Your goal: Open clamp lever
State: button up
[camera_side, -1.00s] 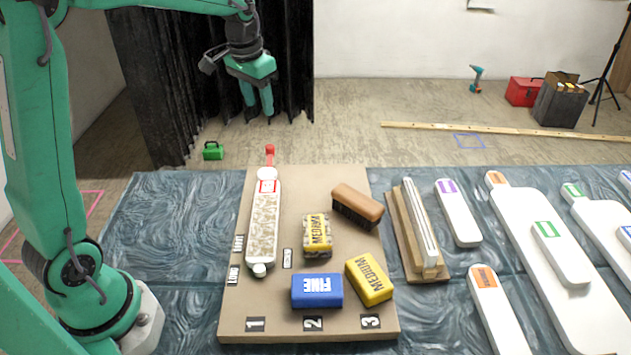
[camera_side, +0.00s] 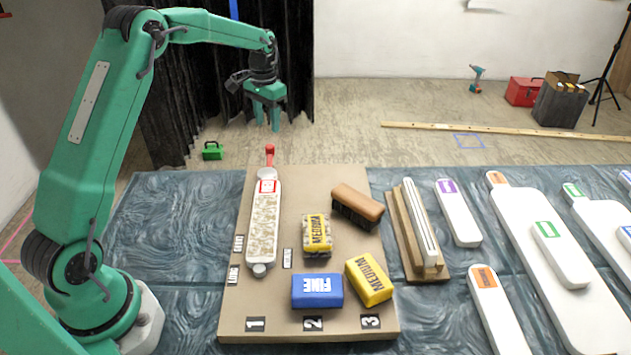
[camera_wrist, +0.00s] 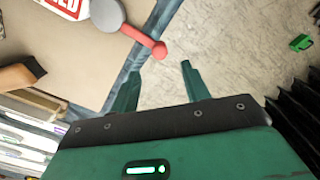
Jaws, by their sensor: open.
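The clamp lever (camera_side: 269,156) is a red handle with a rounded tip at the far end of a long white clamp tool (camera_side: 263,215) lying on a tan board. In the wrist view the red lever (camera_wrist: 142,38) reaches out from a grey round pivot (camera_wrist: 107,14), past the board's edge. My gripper (camera_side: 267,128) hangs pointing down above and behind the lever's tip. It is open and empty. In the wrist view its two fingers (camera_wrist: 160,75) are apart, with the lever tip near but not between them.
A wooden rack (camera_side: 417,235) and several white paddles stand right. A dark curtain (camera_side: 160,90) hangs behind my gripper.

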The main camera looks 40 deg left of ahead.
aim_at(269, 146)
jog(key=shift+f, duration=0.1)
jog(key=shift+f, duration=3.8)
grip_shut()
